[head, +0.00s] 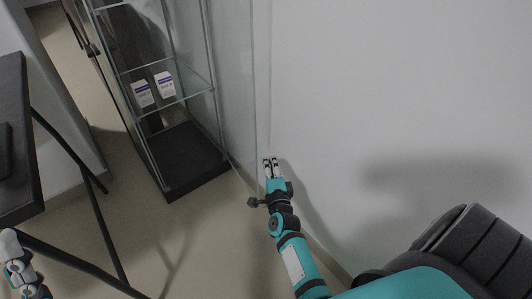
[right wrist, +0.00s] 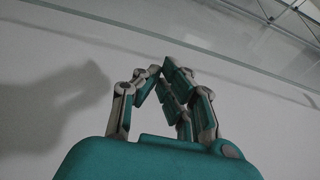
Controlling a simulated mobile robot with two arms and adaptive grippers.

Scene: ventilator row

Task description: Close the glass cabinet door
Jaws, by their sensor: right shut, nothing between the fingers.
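The glass cabinet (head: 209,146) stands at the upper left of the head view, with a black base and metal frame. Its clear glass door (head: 238,100) stands open, swung out from the right front of the cabinet toward the white wall. My right gripper (head: 270,162) is shut and empty, low beside the door's free edge, on its wall side. I cannot tell whether it touches the glass. In the right wrist view the fingers (right wrist: 165,75) are together below a pane edge (right wrist: 200,65). My left gripper (head: 12,248) shows partly at the left edge; its fingers are unclear.
Two white boxes (head: 143,94) (head: 165,84) stand on a cabinet shelf. A dark table (head: 18,150) with thin black legs is at the left. The white wall (head: 390,90) is close on the right. Bare floor (head: 185,235) lies between table and cabinet.

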